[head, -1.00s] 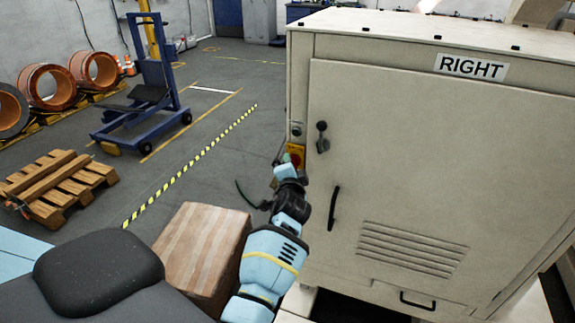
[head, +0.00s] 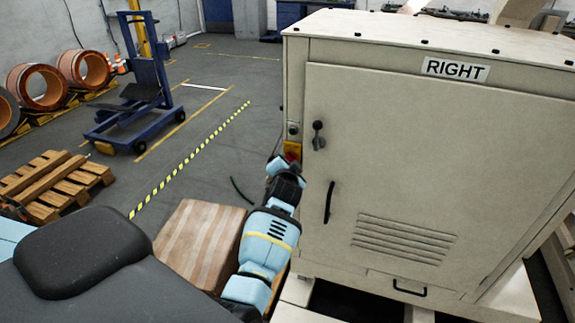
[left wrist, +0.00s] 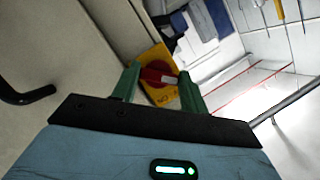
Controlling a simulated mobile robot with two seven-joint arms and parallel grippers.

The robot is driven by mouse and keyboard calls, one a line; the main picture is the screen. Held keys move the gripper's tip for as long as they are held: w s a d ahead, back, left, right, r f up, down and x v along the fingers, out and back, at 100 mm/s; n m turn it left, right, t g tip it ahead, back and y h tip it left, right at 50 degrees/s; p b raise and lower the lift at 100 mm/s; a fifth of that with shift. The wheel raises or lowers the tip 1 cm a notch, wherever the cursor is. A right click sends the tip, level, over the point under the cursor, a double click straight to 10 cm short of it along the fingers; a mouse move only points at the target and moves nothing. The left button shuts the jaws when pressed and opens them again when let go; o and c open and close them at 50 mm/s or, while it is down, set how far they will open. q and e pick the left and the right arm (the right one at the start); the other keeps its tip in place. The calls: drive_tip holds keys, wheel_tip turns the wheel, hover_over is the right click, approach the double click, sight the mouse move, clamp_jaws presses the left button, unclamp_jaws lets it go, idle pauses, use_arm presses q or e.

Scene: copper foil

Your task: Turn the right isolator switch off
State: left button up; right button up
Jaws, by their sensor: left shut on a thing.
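The right isolator switch has a yellow plate (head: 292,147) and a red handle, on the front left edge of the cabinet marked RIGHT (head: 415,150). In the left wrist view the yellow plate (left wrist: 156,54) shows tilted, with the red handle (left wrist: 155,76) lying across between the fingers. My left gripper (left wrist: 161,79) has its green fingers on either side of the handle and is shut on it. In the head view my left gripper (head: 281,163) reaches up to the switch and covers part of it. Lettering on the plate is partly hidden. My right gripper is out of view.
The cabinet door has a black latch (head: 318,135), a black handle (head: 329,202) and vents. A blue lifter (head: 145,95) and a pallet (head: 55,185) are farther left, with clear floor between.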

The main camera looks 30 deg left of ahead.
use_arm(q)
drive_tip(key=o, duration=1)
drive_tip(key=shift+s, duration=0.1)
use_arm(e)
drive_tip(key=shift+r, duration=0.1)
